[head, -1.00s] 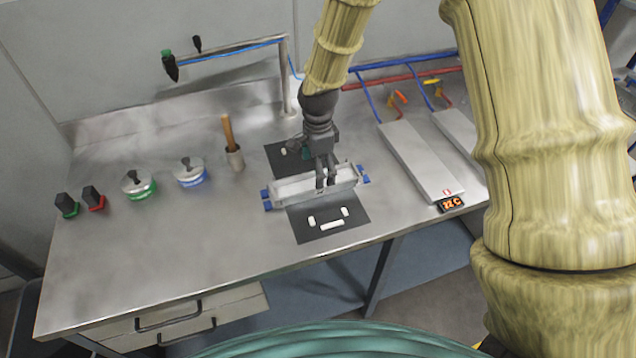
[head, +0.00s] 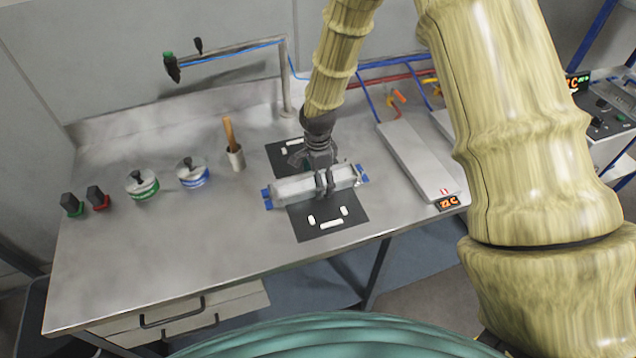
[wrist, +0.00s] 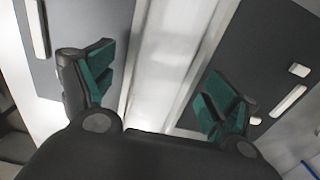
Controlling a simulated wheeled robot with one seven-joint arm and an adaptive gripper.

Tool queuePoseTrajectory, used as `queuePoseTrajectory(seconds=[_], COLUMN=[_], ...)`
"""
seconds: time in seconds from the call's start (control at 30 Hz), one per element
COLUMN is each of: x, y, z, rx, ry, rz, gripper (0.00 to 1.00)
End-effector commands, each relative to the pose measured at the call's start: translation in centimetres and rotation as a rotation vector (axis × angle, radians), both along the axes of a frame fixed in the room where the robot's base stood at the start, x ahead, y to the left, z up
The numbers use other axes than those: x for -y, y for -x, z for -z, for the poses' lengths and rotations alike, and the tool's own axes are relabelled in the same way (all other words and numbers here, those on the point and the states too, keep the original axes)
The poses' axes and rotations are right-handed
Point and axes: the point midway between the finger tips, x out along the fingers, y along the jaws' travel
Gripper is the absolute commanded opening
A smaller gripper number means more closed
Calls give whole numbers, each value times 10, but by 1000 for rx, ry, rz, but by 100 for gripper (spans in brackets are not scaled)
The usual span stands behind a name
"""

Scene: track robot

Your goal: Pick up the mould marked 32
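A long silvery mould (head: 295,188) with blue end pieces lies across a dark mat (head: 341,230) on the steel bench. I cannot read any number on it. It also shows in the wrist view as a pale band (wrist: 170,60) running between my fingers. My gripper (head: 324,186) is over the mould, near its middle. In the wrist view, my gripper (wrist: 160,82) is open, with one green-padded finger on each side of the mould and gaps between pads and mould.
A long metal plate (head: 412,158) with an orange temperature display (head: 448,202) lies to the right. To the left stand a cup with a wooden handle (head: 235,158), a blue-based pot (head: 193,174) and a green-based pot (head: 142,185). The front left bench is clear.

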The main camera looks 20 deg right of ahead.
Motion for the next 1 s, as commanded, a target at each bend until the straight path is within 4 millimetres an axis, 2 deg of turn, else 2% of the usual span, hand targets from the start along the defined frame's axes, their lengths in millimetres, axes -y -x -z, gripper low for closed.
queuePoseTrajectory(seconds=[0.03,0.07,0.47,0.77,1.0], x=[0,0,0,0,0], y=[0,0,-1,-1,-1], z=[0,0,-1,-2,-14], rx=[0,0,1,1,2], ry=[0,0,0,0,0], rz=[0,0,0,0,0], gripper=[78,73,0,0,0])
